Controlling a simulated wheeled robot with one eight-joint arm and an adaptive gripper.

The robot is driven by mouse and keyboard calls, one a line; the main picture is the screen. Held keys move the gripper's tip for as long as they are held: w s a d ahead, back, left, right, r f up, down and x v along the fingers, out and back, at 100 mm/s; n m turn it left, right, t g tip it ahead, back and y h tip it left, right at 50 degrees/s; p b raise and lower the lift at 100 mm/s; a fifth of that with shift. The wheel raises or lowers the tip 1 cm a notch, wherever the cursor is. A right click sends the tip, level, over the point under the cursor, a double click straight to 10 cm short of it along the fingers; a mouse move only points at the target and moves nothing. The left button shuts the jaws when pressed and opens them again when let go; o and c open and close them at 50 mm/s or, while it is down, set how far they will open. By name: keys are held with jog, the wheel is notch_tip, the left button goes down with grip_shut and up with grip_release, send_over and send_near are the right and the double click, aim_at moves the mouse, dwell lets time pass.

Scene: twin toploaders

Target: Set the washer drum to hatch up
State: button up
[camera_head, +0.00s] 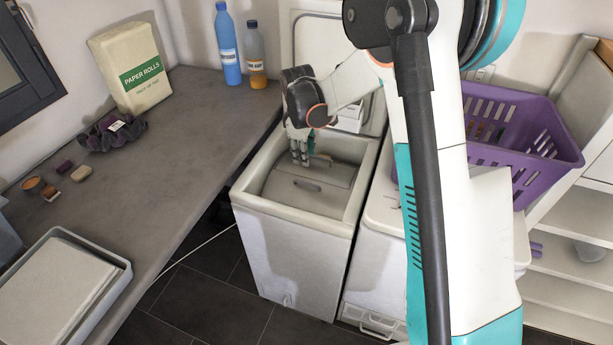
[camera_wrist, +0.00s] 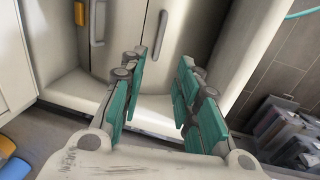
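The washer (camera_head: 292,245) is a white top-loader with its lid raised behind it. Inside its open top lies a grey drum (camera_head: 312,197) with a small handle (camera_head: 307,184) on its upward face. In the wrist view, the drum surface (camera_wrist: 125,35) shows seams and two bar handles, one at the left (camera_wrist: 98,22) and one nearer the middle (camera_wrist: 162,32). My gripper (camera_head: 302,158) is over the rear left part of the opening. In the wrist view its teal-padded fingers (camera_wrist: 163,82) are spread apart with nothing between them. I cannot tell whether they touch the drum.
A second white machine (camera_head: 377,255) stands at the right, with a purple basket (camera_head: 510,125) on or behind it. A grey counter (camera_head: 190,140) at the left holds bottles, a paper rolls pack and a tray. My arm hides part of the right side.

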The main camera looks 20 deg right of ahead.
aim_at(306, 183)
jog(key=f+b, duration=0.1)
jog(key=f, duration=0.3)
jog(key=w+f+b, duration=0.1)
jog(key=f, duration=0.4)
jog(key=d+f+b, duration=0.1)
jog(key=f+b, duration=0.1)
jog(key=f, duration=0.3)
jog(key=shift+w+d, duration=0.1)
jog(key=shift+w, duration=0.25)
grip_shut()
